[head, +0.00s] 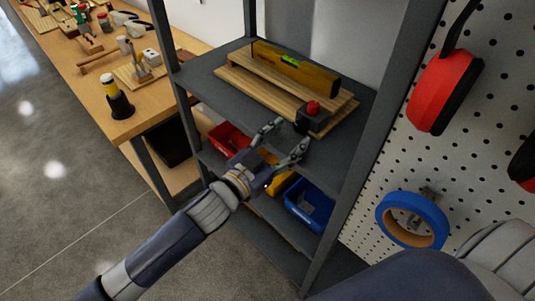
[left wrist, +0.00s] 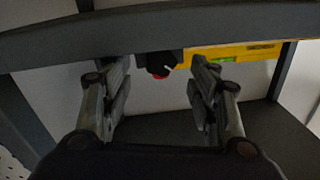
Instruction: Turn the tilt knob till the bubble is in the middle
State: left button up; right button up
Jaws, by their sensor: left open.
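A yellow spirit level (head: 318,77) lies on stepped wooden boards (head: 262,96) on the top shelf. Its green vial (head: 290,60) shows, but the bubble is too small to make out. A red tilt knob (head: 313,108) sits on a black block (head: 311,121) at the boards' near right end. My left gripper (head: 290,132) is open and empty, just in front of and below the knob by the shelf edge. In the left wrist view the knob (left wrist: 160,75) and black block show beyond and between the spread fingers (left wrist: 162,90), apart from them. My right gripper is out of view.
The grey shelf (head: 200,72) has uprights on both sides. Red and blue bins (head: 309,204) stand on the lower shelf below my gripper. A pegboard with red ear defenders (head: 440,85) and blue tape (head: 398,212) is at right. A workbench (head: 140,118) stands at left.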

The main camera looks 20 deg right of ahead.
pick_arm(q)
jog(key=v, duration=0.8)
